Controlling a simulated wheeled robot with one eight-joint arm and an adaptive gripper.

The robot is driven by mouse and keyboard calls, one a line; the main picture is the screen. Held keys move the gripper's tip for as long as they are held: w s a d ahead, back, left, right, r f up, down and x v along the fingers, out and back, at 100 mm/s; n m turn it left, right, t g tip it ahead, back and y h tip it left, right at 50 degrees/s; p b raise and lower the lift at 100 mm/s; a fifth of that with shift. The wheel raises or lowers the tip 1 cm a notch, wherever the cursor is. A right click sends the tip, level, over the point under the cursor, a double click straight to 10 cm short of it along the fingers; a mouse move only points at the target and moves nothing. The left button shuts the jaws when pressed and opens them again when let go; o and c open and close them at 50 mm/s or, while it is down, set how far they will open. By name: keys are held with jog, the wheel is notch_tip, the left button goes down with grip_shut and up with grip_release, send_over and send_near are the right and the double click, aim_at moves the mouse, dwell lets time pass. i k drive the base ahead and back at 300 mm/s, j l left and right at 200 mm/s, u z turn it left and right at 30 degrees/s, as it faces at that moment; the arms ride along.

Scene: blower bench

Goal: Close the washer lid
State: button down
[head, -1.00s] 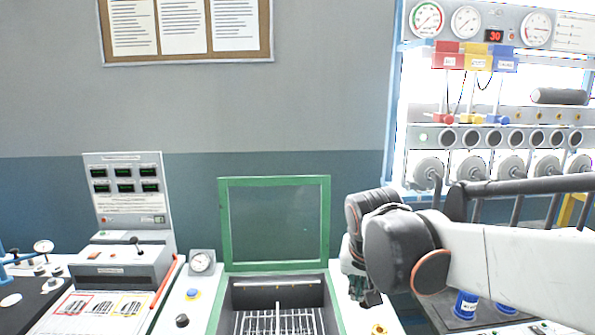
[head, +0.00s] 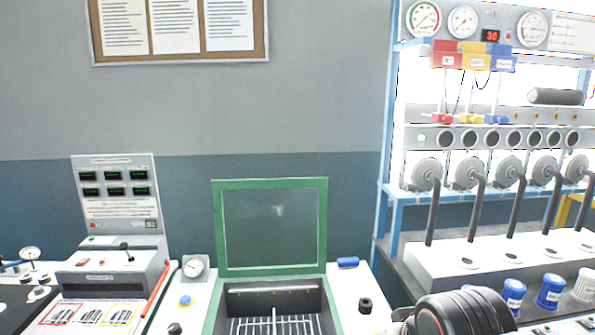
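The washer lid (head: 270,228) is a clear panel in a green frame. It stands open and upright at the back of the washer basin. The washer (head: 316,290) below it has a grey basin with a white wire rack (head: 270,326) inside; its front is cut off by the picture's bottom edge. My arm shows only as a dark ribbed part at the bottom right. My gripper is out of view, and nothing of mine touches the lid.
A blue object (head: 348,263) and a dark knob (head: 366,305) sit on the panel right of the washer. A gauge (head: 194,267) and blue button (head: 185,300) are on the left. A white bench with curved pipes (head: 476,250) and blue-labelled containers (head: 550,291) stands right.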

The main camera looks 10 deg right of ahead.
aim_at(322, 182)
jog(key=i+l, duration=0.2)
jog(key=i, duration=0.2)
jog(key=i+l, duration=0.2)
jog(key=i, duration=0.25)
